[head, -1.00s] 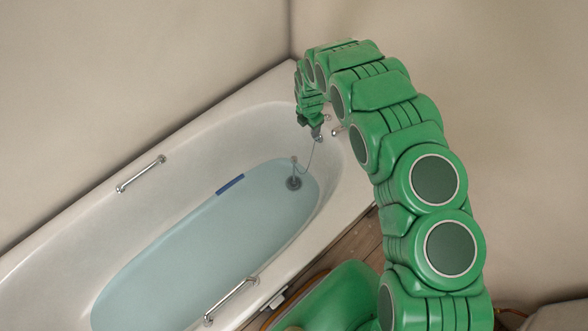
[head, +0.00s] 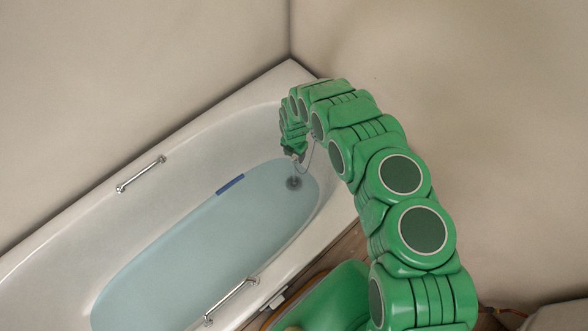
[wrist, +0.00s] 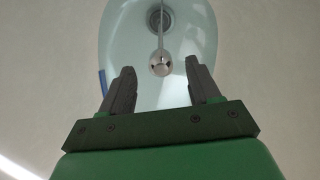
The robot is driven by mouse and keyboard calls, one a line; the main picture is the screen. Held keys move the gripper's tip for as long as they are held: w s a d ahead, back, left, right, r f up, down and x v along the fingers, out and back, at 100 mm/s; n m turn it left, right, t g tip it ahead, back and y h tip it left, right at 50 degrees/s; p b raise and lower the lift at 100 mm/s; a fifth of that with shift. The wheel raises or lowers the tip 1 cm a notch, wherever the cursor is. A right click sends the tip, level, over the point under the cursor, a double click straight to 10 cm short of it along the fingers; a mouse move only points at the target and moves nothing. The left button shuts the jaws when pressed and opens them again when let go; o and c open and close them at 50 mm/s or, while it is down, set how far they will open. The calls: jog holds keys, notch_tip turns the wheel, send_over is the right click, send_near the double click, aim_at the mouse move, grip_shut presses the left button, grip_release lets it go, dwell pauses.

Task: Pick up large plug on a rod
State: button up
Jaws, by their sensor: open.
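The large plug (head: 294,183) is a dark disc low in the bathtub, at the far end of the blue-tinted water, in the head view. In the wrist view the plug (wrist: 160,20) is at the top, and its thin rod (wrist: 162,42) runs down to a round pale knob (wrist: 160,64). My gripper (wrist: 163,78) is open and empty; the knob appears between the fingertips and just beyond them. I cannot tell the remaining distance. In the head view my gripper (head: 299,155) is above the plug and hides the rod's top.
The white bathtub (head: 60,262) has metal handles on its left (head: 141,174) and right (head: 232,301) rims. A thin chain (head: 309,155) hangs near my gripper. A blue strip (head: 230,185) lies along the water's left edge. Walls stand behind and beside the tub.

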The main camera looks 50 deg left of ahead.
aim_at(294, 158)
jog(key=shift+s+f, duration=0.2)
jog(key=shift+f, duration=1.25)
jog(key=shift+w+f, duration=0.1)
jog(key=shift+f, duration=1)
grip_shut()
